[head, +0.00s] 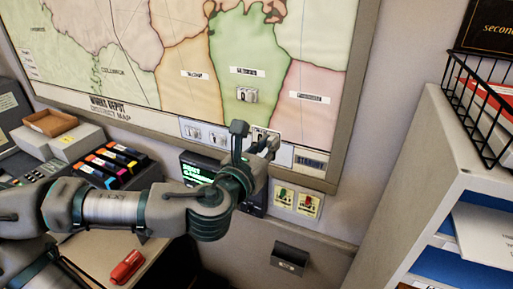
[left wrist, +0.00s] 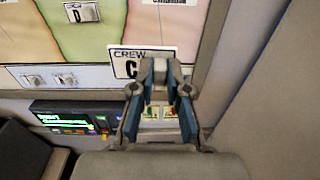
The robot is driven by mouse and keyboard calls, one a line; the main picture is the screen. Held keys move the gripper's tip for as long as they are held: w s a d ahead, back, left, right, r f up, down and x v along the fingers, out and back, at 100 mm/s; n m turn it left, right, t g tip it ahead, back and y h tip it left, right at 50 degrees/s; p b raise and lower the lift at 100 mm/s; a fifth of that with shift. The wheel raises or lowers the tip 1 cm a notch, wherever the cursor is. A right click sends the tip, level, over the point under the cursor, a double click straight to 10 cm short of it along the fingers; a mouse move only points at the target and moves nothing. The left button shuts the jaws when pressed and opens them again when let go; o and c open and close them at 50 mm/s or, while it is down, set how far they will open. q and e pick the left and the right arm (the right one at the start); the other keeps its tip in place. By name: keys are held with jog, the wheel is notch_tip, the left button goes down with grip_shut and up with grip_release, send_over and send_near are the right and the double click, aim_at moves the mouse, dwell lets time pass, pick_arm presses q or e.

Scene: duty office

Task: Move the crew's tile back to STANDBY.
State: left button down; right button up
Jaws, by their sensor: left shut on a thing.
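A white tile (left wrist: 124,60) lettered "CREW C" shows behind my left gripper's fingertips (left wrist: 160,70) in the left wrist view. My left gripper (head: 256,142) is shut on this tile at the map's lower edge; the fingers hide part of it. In the head view only a bit of the tile (head: 260,132) shows. The tile overlaps the pale strip (head: 292,156) along the map's bottom; I cannot tell whether it touches the board. My right gripper is not in view.
Below are a green-lit display (head: 196,172) and two switches (head: 296,203). A shelf unit (head: 432,180) stands at right.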

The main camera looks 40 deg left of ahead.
pick_arm(q)
jog(key=w+a+f+b, duration=0.3)
jog(key=a+f+b, duration=0.2)
jog(key=a+f, duration=0.45)
jog(key=w+a+f+b, duration=0.45)
jog(key=a+f, duration=0.35)
jog(key=f, duration=0.2)
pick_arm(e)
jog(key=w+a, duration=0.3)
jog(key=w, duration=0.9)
pick_arm(q)
jog(key=p+x, duration=0.7)
jog(key=shift+a+r, duration=0.2)
jog(key=shift+a, duration=0.25)
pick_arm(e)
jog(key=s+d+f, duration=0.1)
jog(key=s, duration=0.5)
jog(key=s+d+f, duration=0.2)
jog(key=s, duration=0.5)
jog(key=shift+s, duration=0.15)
pick_arm(q)
jog(key=shift+w+d, duration=0.1)
jog(key=shift+w, duration=0.05)
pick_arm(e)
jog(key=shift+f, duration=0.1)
